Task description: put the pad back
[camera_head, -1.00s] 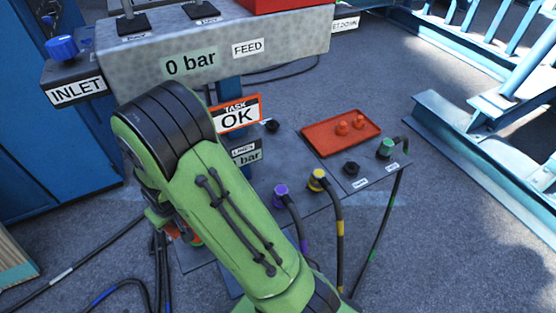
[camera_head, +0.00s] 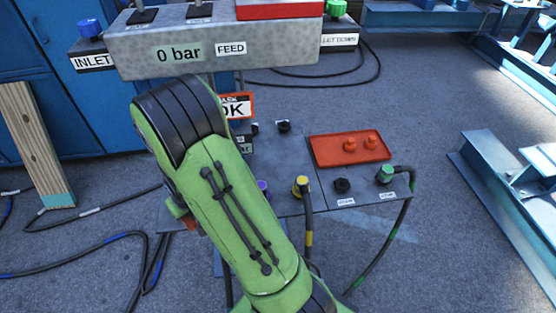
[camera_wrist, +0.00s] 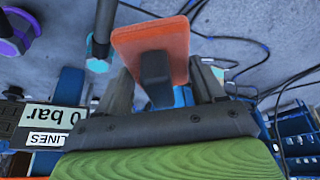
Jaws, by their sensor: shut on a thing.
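The pad (camera_wrist: 152,40) is an orange slab with a dark grip block (camera_wrist: 155,72) on its near side. In the wrist view my gripper (camera_wrist: 160,68) is shut on it, with one finger on each side of the block. The pad is held clear above the grey floor. In the head view my green arm hides the gripper and most of the pad; only a small orange-red bit (camera_head: 188,222) shows at the arm's left edge.
A grey panel (camera_head: 285,165) carries an orange-red tray (camera_head: 325,150) with two small orange pieces, plus yellow (camera_head: 301,187) and green (camera_head: 385,174) hose plugs. A grey box (camera_head: 215,50) reading 0 bar stands behind. Hoses lie on the floor at left. A wooden board (camera_head: 35,145) leans at left.

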